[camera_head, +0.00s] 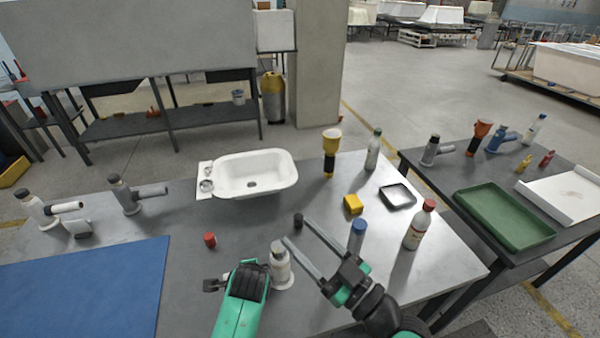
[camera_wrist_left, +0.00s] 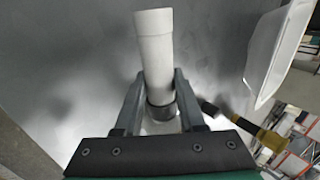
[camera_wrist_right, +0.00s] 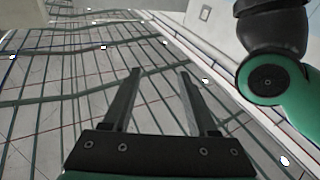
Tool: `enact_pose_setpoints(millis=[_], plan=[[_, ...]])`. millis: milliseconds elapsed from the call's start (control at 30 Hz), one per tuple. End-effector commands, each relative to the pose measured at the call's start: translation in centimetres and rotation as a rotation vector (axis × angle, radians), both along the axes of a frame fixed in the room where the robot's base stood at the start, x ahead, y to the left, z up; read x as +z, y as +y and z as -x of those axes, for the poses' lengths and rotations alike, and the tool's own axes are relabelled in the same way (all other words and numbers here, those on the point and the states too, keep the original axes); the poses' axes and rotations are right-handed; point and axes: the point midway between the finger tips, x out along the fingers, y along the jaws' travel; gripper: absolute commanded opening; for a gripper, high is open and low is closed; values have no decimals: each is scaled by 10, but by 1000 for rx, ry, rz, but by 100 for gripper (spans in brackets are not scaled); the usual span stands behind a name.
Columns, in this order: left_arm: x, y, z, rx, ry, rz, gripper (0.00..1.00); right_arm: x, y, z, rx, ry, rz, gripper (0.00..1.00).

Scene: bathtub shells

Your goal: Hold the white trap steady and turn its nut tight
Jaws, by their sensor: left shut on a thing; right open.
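A white trap (camera_head: 281,268) stands upright on the grey bench with a grey top part (camera_head: 278,248). My left gripper (camera_wrist_left: 160,78) is shut on a white tube (camera_wrist_left: 154,45) with a dark ring near the jaws, which looks like this trap. In the head view my left gripper's fingers are hidden behind its green body. My right gripper (camera_head: 296,230) is open and empty, its fingers above and right of the trap. A small dark round piece (camera_head: 298,220) shows by its fingertips; I cannot tell whether it is the nut or whether it touches them.
Another white trap (camera_head: 40,210) and a grey trap (camera_head: 130,197) stand at the left. A white basin (camera_head: 255,173) is behind. A red cap (camera_head: 210,240), yellow block (camera_head: 353,204), blue-capped bottle (camera_head: 357,236) and red-capped bottle (camera_head: 420,226) stand around. The blue mat (camera_head: 85,290) is clear.

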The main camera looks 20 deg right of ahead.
Motion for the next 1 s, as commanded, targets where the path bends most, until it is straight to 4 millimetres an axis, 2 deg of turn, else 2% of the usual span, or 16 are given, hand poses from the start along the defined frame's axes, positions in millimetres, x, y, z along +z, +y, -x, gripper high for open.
enact_pose_setpoints(millis=[33,167,600,800,1000], plan=[[0,0,0,0,0,0,0,13,2,-1,6,-16,-12,59],[0,0,0,0,0,0,0,43,4,-2,21,-43,-53,59],[0,0,0,0,0,0,0,141,12,9,176,45,-451,59],[0,0,0,0,0,0,0,162,14,14,239,111,-600,59],[0,0,0,0,0,0,0,166,14,15,253,128,-637,59]])
